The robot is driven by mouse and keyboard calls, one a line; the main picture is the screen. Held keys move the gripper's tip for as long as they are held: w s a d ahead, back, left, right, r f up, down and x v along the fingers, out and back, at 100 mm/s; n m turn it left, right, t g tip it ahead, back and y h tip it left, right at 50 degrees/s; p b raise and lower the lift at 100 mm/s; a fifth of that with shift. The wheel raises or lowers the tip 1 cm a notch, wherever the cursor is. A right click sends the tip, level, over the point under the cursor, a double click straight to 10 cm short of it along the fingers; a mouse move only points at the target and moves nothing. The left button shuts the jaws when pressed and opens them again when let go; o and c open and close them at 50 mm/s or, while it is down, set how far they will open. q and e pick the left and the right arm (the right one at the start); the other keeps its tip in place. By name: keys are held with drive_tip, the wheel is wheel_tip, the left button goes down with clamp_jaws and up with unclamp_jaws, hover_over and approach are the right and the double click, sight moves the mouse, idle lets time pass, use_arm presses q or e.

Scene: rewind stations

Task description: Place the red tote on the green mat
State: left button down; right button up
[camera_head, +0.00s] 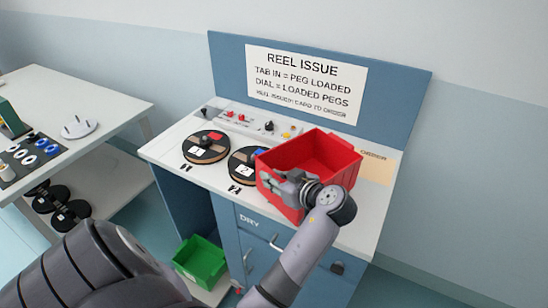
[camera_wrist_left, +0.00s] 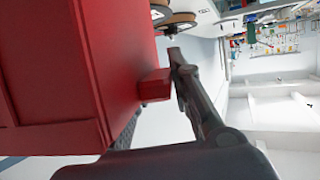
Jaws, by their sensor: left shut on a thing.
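The red tote (camera_head: 325,152) is open-topped and looks empty. It is at the right part of the blue station's white counter, overlapping reel 2 and the tan card in the picture; I cannot tell whether it rests on the counter or hangs just above it. My left gripper (camera_head: 287,186) is shut on the tote's near side. In the left wrist view, the tote's red wall (camera_wrist_left: 70,70) fills the left, and a small red tab (camera_wrist_left: 155,85) lies by my dark finger. No green mat shows. My right gripper is not in view.
Reel 1 (camera_head: 205,147) and reel 2 (camera_head: 243,166) lie on the counter (camera_head: 168,146) left of the tote. A sign panel (camera_head: 305,80) rises behind. A green bin (camera_head: 200,262) sits low under the counter. A white table (camera_head: 75,90) stands at the left, carrying rings and a plate.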

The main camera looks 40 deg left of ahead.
use_arm(q)
drive_tip(key=shift+f, duration=0.1)
drive_tip(key=c, duration=1.5)
unclamp_jaws()
drive_tip(key=shift+o, duration=0.7)
drive_tip(key=shift+f, duration=0.15)
